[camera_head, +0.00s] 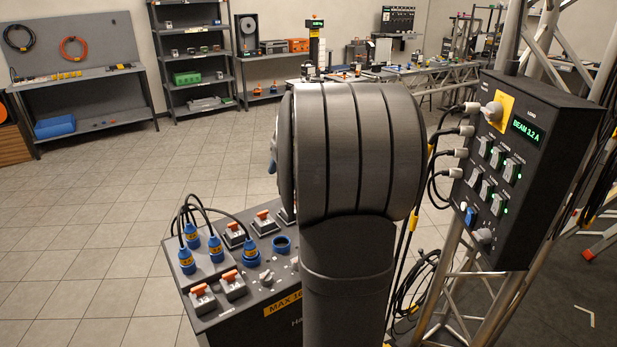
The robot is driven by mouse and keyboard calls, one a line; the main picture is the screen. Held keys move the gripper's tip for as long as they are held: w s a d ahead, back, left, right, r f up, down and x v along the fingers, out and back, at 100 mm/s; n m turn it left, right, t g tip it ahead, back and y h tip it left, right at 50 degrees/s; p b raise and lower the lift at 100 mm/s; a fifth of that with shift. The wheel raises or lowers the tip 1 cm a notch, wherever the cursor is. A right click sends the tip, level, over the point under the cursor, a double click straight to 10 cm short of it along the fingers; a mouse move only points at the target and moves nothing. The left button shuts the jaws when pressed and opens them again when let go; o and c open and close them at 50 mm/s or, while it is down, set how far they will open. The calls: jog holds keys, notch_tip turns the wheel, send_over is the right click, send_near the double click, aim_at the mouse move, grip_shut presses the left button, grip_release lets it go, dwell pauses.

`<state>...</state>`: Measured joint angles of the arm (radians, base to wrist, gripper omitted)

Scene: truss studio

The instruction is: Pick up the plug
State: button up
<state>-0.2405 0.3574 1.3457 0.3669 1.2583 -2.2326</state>
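Several blue plugs with yellow bands and black cables stand upright on the dark panel box (215,289). One plug (186,261) is at the front left, one (191,236) behind it, one (215,248) beside them and one (250,252) further right. I cannot tell which one is meant. A round blue socket (281,244) with a dark opening is to the right of the plugs. My gripper is not in view; my large dark grey arm link fills the middle and hides the right part of the panel.
Orange-topped switches (233,284) and knobs surround the plugs. A wall-like control box (535,170) with grey connectors and cables hangs on a metal truss at the right. A shelf (192,75) and workbench (85,85) stand far back. The tiled floor at left is clear.

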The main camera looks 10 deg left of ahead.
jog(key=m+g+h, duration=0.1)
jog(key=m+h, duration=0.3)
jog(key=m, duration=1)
send_over(249, 239)
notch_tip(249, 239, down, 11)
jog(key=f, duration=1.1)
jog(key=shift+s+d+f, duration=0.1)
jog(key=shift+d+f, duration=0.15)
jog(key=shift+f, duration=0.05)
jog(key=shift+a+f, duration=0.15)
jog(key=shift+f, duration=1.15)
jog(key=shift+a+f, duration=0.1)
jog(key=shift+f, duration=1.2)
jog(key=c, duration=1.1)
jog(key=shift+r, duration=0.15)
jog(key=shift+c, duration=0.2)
